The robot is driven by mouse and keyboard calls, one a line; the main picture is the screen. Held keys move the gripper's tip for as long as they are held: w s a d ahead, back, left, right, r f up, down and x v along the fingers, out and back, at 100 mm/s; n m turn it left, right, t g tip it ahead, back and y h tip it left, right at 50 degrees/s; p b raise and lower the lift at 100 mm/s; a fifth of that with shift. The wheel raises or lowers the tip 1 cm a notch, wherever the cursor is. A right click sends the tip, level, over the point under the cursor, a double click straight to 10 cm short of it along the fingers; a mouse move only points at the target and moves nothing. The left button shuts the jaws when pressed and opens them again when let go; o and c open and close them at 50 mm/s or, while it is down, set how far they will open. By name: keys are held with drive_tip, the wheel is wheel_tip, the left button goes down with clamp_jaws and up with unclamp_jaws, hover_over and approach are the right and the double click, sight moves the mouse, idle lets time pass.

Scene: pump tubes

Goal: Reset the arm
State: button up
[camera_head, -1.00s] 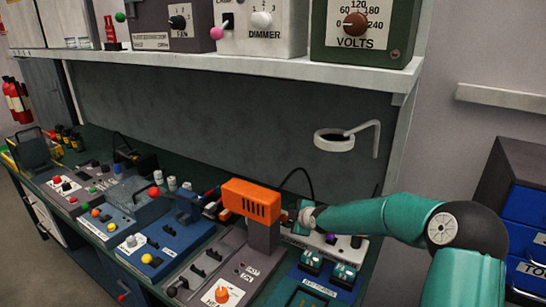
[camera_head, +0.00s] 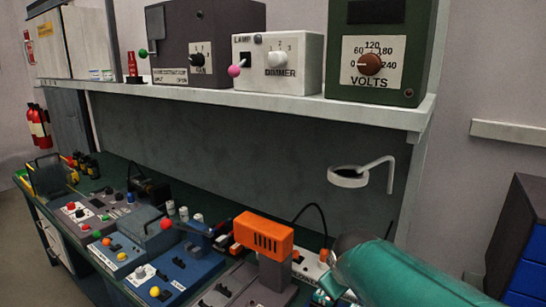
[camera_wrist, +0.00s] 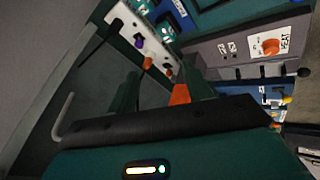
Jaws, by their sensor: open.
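My gripper (camera_wrist: 165,90) is open in the wrist view, its two dark green fingers spread apart with nothing seen held between them. An orange part shows beside the right finger, at an unclear distance. In the head view my teal arm (camera_head: 400,275) reaches in from the lower right. Its far end is near the bottom edge, right of an orange-topped device (camera_head: 263,236) on a grey stand; the fingers cannot be made out there.
The bench holds several control panels, including a blue one (camera_head: 180,268) and a grey one with an orange knob (camera_wrist: 270,47). A shelf (camera_head: 270,100) above carries the dimmer box (camera_head: 278,62) and the volts box (camera_head: 375,50). A white ring bracket (camera_head: 348,176) juts from the back wall.

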drive_tip(key=s+r+m+g+y, duration=0.1)
drive_tip(key=s+m, duration=0.5)
drive_tip(key=s, duration=1.1)
drive_tip(key=shift+s+d+r+m, duration=0.25)
drive_tip(key=shift+s+d+m, duration=0.05)
drive_tip(key=shift+d+m, duration=0.1)
